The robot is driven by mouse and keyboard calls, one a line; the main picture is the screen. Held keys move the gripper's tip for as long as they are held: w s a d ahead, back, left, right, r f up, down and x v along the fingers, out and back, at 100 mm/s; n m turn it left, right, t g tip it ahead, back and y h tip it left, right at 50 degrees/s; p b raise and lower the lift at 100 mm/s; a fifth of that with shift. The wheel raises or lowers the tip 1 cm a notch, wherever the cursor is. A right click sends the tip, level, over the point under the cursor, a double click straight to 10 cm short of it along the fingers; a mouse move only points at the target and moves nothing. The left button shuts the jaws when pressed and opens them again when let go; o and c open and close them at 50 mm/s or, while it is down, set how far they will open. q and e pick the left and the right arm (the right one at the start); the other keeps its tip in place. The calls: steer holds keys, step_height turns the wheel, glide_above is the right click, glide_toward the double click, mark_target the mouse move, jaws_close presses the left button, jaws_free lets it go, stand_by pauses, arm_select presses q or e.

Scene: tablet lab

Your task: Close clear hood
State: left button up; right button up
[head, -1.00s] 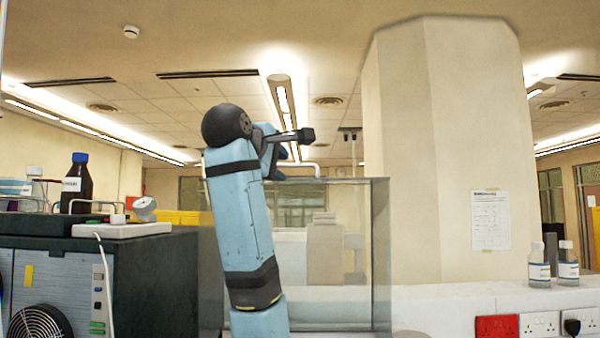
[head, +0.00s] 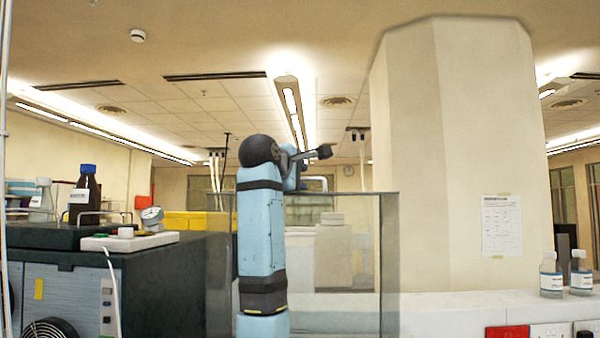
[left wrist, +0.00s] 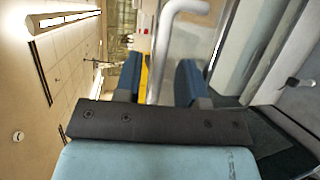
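The clear hood (head: 350,270) is a see-through box with flat panes in the middle of the head view, behind my left arm. Its top edge is level, and I cannot tell how far open it stands. A white bent tube handle (head: 316,180) shows at its top; it also shows in the left wrist view (left wrist: 168,40). My left gripper (head: 294,180) is up at the handle. In the left wrist view its two blue fingers (left wrist: 158,80) are apart, with the tube running between them and gaps at both sides. My right gripper is not in view.
A dark instrument (head: 160,275) with a white panel, a gauge (head: 152,217) and a brown blue-capped bottle (head: 84,195) stands at left. A pale column (head: 460,150) rises at right. Two small bottles (head: 551,275) stand on the white ledge (head: 450,308).

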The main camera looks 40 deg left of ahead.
arm_select(q)
steer(key=shift+w+a, duration=0.1)
steer(key=shift+w, duration=0.35)
steer(key=shift+f, duration=0.1)
jaws_close()
steer(key=shift+f, duration=0.1)
